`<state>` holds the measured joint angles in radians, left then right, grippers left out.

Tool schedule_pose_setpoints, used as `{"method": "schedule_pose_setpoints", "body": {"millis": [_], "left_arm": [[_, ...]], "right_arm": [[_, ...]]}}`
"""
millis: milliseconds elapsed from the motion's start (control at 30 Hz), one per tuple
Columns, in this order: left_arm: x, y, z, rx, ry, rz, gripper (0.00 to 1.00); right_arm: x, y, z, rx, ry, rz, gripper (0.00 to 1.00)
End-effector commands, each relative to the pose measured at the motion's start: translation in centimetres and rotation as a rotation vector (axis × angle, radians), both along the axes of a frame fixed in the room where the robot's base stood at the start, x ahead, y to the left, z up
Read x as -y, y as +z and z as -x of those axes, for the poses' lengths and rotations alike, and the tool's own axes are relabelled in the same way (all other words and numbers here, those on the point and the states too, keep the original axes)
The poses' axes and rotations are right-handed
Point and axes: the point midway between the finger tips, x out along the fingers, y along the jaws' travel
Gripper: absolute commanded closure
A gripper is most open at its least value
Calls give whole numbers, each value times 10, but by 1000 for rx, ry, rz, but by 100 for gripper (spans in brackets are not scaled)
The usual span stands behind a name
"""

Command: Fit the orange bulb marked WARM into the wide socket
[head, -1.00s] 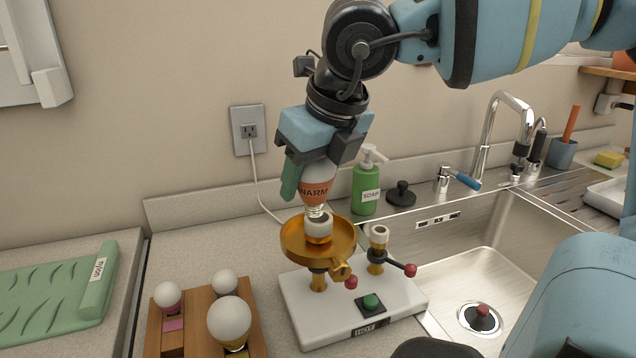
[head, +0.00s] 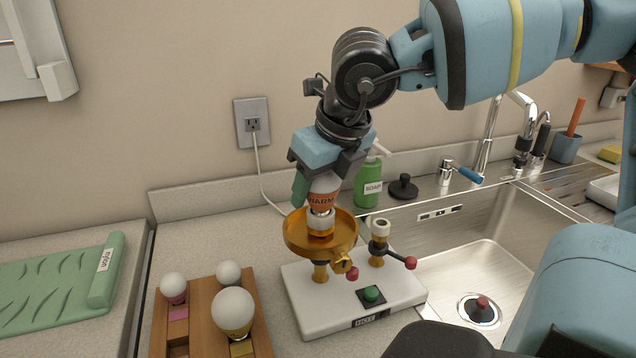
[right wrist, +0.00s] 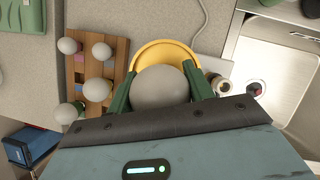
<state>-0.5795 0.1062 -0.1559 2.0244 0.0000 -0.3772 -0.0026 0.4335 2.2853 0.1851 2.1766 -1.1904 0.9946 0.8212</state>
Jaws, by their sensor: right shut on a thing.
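The orange bulb marked WARM (head: 323,198) is held upright by my right gripper (head: 322,180), which is shut on its white globe. Its lower end is at the white-rimmed socket (head: 320,228) in the middle of the gold dish (head: 293,236) on the white base. The metal thread does not show, so I cannot tell how deep it sits. In the right wrist view the bulb's globe (right wrist: 160,88) lies between the green fingers, over the yellow dish (right wrist: 172,50). A narrower socket (head: 380,228) stands to the right on the same base. My left gripper is not in view.
A wooden rack (head: 202,294) with several white bulbs stands at the left. The base (head: 340,312) carries a green button and red-knobbed levers. A green soap bottle (head: 368,185) stands behind, and the sink (head: 455,260) is at the right.

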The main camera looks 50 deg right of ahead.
Motion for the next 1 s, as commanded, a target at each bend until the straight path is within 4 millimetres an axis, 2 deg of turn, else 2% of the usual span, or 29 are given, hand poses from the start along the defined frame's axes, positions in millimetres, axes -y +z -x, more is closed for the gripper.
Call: {"method": "schedule_pose_setpoints", "body": {"millis": [133,167,300,733,867,1000], "left_arm": [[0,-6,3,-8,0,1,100],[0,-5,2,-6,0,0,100],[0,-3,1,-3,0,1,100],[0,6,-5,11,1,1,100],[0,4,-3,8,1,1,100],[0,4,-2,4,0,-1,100]], "right_arm": [[0,-5,0,-1,0,0,72],[0,-5,0,-1,0,0,46],[0,-3,0,0,0,0,28],[0,3,0,1,0,0,27],[-1,22,7,6,-1,0,27],[-2,49,18,7,0,1,27]]}}
